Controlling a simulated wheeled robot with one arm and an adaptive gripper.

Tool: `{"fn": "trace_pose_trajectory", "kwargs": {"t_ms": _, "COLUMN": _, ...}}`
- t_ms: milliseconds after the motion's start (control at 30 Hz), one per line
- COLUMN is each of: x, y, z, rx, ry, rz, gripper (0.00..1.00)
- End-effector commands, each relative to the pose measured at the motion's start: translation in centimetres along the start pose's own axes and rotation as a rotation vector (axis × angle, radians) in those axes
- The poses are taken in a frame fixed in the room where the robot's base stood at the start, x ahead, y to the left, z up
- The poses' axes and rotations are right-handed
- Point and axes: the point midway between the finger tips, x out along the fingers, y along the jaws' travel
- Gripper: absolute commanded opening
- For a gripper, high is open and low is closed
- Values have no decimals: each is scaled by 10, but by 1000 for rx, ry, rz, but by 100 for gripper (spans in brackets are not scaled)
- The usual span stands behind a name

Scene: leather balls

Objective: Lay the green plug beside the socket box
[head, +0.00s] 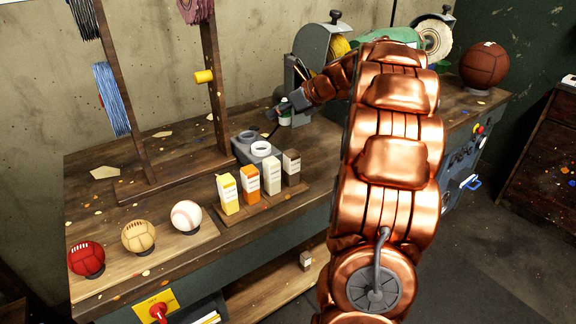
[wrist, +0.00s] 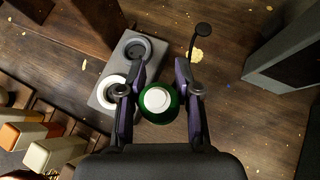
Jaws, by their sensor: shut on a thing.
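The green plug (wrist: 158,112), with a round white top, sits between the two fingers of my gripper (wrist: 158,98) in the wrist view. My gripper (head: 284,108) is shut on it. In the head view the plug (head: 285,121) shows small below the fingers, right of the socket box (head: 243,155). The grey socket box (wrist: 122,65) has a white ring and a dark grey ring on top, and lies left of the plug in the wrist view. I cannot tell whether the plug touches the bench. My arm hides part of the bench.
Several small cartons (head: 250,184) stand on a wooden strip in front of the box. Three balls on stands, including a baseball (head: 186,216), are at the front left. A wooden rack (head: 218,90) is behind. A grinder (head: 318,50) stands at the back. Bare bench lies right of the plug.

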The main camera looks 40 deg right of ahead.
Motion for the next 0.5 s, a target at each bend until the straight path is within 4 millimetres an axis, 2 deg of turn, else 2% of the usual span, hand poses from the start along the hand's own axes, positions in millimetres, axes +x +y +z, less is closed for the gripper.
{"fn": "trace_pose_trajectory", "kwargs": {"t_ms": 33, "x": 2, "y": -5, "z": -6, "rx": 9, "ry": -2, "rz": -15, "gripper": 0}}
{"fn": "trace_pose_trajectory", "kwargs": {"t_ms": 233, "x": 2, "y": -12, "z": -12, "rx": 35, "ry": -5, "rz": -40, "gripper": 0}}
{"fn": "trace_pose_trajectory", "kwargs": {"t_ms": 500, "x": 26, "y": -14, "z": -48, "rx": 39, "ry": -4, "rz": -39, "gripper": 0}}
